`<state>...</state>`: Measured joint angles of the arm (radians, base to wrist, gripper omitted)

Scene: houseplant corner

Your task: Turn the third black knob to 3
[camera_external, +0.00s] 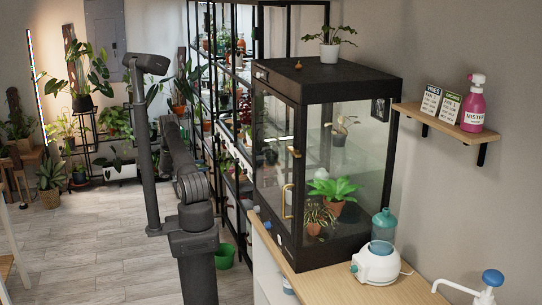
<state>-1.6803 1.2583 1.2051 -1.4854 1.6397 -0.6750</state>
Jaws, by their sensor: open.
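The dark glass-walled plant cabinet (350,82) stands on a wooden counter, with brass handles on its front. Small pale marks show on the upper front edge of its frame, too small to make out as knobs. A blue knob-like part (265,225) sits low on its front. I cannot pick out a row of black knobs or any numbers. My dark arm (195,245) rises left of the cabinet, apart from it. I cannot make out my gripper or its fingertips in this view.
The wooden counter (405,290) holds a white device with a teal bottle (383,228). A wall shelf (440,122) carries a pink spray bottle (473,104). Black plant racks stand behind the cabinet.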

